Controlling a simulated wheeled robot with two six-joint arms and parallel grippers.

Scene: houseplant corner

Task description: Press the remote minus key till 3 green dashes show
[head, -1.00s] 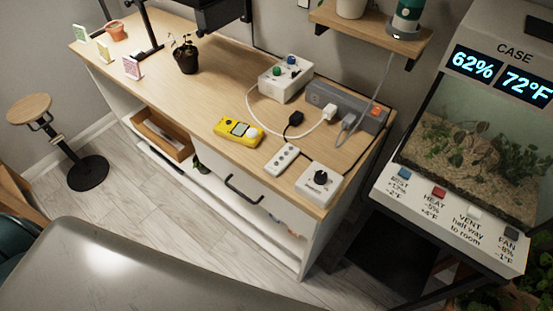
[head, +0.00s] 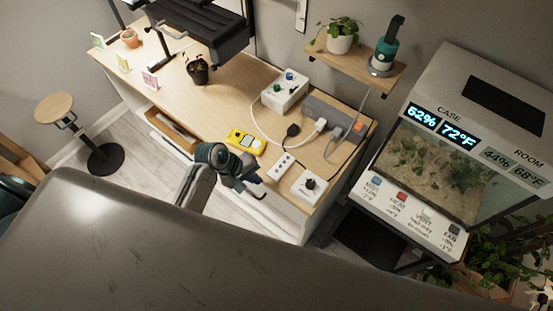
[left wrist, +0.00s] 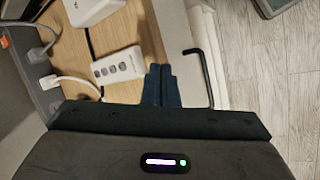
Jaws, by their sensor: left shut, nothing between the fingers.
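The remote (head: 281,166) is a slim white bar with several keys, lying near the front edge of the wooden cabinet top. It also shows in the left wrist view (left wrist: 118,65), with small grey keys; their signs are too small to read. My left gripper (head: 257,187) is shut and empty, by the cabinet's front edge, left of and in front of the remote. In the left wrist view its dark blue fingertips (left wrist: 162,72) are together, apart from the remote on its right. No green dashes can be made out. My right gripper is out of view.
A white box with a black knob (head: 309,186) lies right of the remote, a yellow meter (head: 244,142) left of it. A power strip (head: 335,123) with plugs and cables is behind. A black lamp (head: 210,32) hangs over the cabinet. A glass case (head: 440,150) stands right.

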